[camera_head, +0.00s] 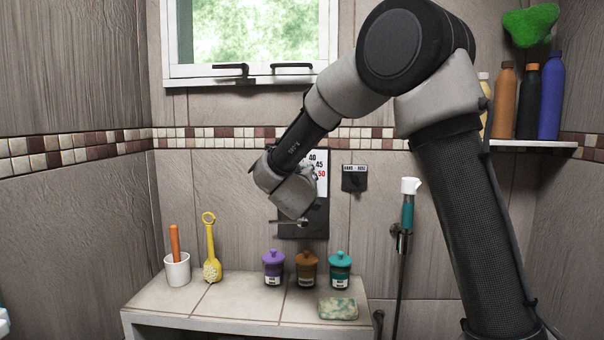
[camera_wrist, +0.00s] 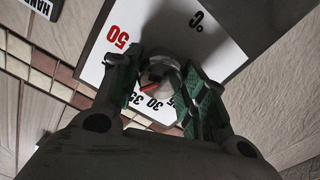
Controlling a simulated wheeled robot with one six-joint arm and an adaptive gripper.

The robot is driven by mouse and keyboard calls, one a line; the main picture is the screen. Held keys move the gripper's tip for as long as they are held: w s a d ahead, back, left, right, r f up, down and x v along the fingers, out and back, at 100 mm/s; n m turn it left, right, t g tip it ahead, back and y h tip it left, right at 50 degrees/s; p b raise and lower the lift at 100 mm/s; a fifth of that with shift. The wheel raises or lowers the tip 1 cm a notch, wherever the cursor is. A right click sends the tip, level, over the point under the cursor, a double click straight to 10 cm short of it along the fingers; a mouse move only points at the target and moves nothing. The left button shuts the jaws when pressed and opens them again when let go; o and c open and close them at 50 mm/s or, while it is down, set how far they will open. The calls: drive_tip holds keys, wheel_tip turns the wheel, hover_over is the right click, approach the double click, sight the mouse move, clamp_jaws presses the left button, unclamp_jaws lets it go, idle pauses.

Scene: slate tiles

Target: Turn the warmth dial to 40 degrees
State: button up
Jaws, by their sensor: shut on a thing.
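The warmth dial shows in the wrist view as a round grey knob (camera_wrist: 157,68) with a red mark, on a white scale panel (camera_wrist: 218,62). My gripper (camera_wrist: 160,80) has its green-padded fingers on both sides of the knob and is shut on it. The numbers 50, 35 and 30 are readable in the wrist view; a finger covers part of the scale. The red mark's exact reading cannot be told. In the head view the white panel (camera_head: 322,170) shows 40, 45 and 50, while my wrist hides the knob.
A dark plate (camera_head: 316,222) lies below the scale, with a small switch box (camera_head: 354,178) to the right. A tiled bench (camera_head: 240,303) holds a cup, a yellow brush, three lidded jars and a sponge. A hand shower (camera_head: 407,215) hangs at right. Bottles stand on a shelf (camera_head: 545,146).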

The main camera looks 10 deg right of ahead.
drive_tip(key=o, duration=1)
drive_tip(key=shift+o, duration=0.2)
drive_tip(key=shift+s+a, duration=0.1)
drive_tip(key=shift+s, duration=0.05)
drive_tip(key=v, duration=1.1)
drive_tip(key=shift+s, duration=0.35)
drive_tip(key=shift+a+r, duration=0.15)
